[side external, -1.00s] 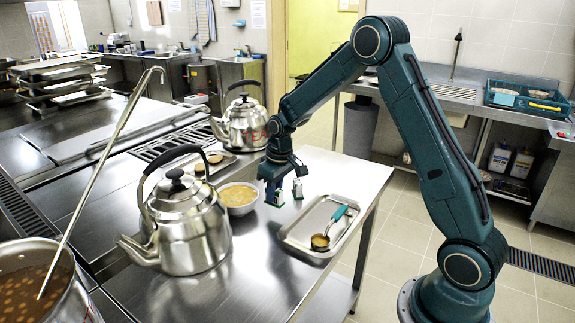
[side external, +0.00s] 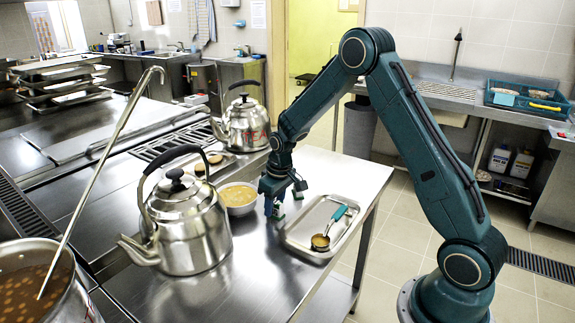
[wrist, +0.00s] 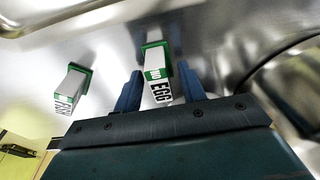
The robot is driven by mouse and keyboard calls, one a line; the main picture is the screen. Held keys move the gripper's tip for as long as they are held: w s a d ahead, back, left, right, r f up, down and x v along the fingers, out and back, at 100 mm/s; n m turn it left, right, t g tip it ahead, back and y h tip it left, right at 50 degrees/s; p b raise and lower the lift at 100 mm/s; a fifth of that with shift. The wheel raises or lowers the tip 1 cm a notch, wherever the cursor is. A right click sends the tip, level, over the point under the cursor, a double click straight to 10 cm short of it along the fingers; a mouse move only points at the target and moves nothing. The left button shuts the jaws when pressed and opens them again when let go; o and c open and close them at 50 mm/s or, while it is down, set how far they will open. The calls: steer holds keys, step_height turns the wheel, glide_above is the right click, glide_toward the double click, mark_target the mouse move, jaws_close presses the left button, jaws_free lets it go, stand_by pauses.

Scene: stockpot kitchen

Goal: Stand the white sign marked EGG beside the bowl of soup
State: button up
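The white sign marked EGG (wrist: 160,92), with a green base, is between the two fingers of my gripper (wrist: 160,85) in the wrist view. The bowl of soup (side external: 238,197) stands just left of my gripper in the side view.
A second white sign with a green base (wrist: 72,88) stands beside my gripper. A metal tray with a ladle (side external: 322,225) lies to the right. A kettle (side external: 186,225) stands left of the bowl, and a kettle marked TEA (side external: 244,122) stands behind. The front of the table (side external: 255,275) is clear.

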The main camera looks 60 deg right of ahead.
mark_target(280, 204)
steer(key=shift+r, duration=0.1)
step_height(280, 204, up, 12)
steer(key=s, duration=0.1)
steer(key=shift+s, duration=0.4)
stand_by(0.5)
stand_by(0.5)
steer(key=s+a+r+t, duration=0.2)
steer(key=s+a+r, duration=0.5)
steer(key=s+r, duration=0.45)
steer(key=s+a+t, duration=0.1)
steer(key=s+a, duration=0.1)
steer(key=s, duration=0.6)
steer(key=s+a, duration=0.3)
steer(key=s, duration=0.5)
steer(key=shift+r+t, duration=0.2)
steer(key=shift+t, duration=0.2)
